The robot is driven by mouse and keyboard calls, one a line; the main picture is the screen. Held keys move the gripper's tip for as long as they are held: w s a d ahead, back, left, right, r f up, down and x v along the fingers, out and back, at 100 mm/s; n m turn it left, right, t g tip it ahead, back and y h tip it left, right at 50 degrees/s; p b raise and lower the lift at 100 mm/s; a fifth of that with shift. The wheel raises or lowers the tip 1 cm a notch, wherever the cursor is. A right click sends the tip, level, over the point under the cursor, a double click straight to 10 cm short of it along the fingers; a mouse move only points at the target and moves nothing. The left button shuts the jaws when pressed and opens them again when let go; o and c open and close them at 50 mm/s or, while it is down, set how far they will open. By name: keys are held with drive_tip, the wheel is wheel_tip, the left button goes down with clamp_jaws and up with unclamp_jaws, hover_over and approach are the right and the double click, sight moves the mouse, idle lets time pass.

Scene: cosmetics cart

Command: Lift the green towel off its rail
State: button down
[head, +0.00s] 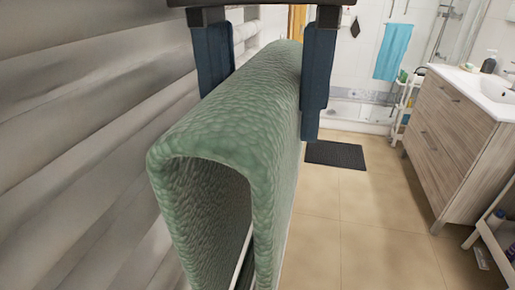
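The green towel (230,125) is a thick, textured inverted U in the middle of the head view. Its open near end faces me, and its far part runs up between the fingers. My gripper (262,100) comes from above, with one dark blue finger on each side of the towel. The fingers appear closed against its two sides. The left fingertip is hidden behind the towel. A dark bar with a pale edge, apparently the rail (243,268), shows low inside the fold. A hollow gap separates it from the towel's arched top. The towel's lower edges are out of frame.
Blurred pale grey bars fill the left side, close to the towel. A wooden washbasin cabinet (455,140) stands at the right. A dark mat (336,155) lies on the tan floor (375,220), which is open between towel and cabinet. A blue towel (392,52) hangs behind.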

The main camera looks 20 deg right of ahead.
sight(265, 61)
wheel_tip(265, 61, up, 3)
drive_tip(key=shift+r, duration=0.1)
drive_tip(key=s+d+b, duration=0.4)
drive_tip(key=s+d, duration=0.6)
drive_tip(key=d, duration=0.5)
drive_tip(key=shift+r, duration=0.4)
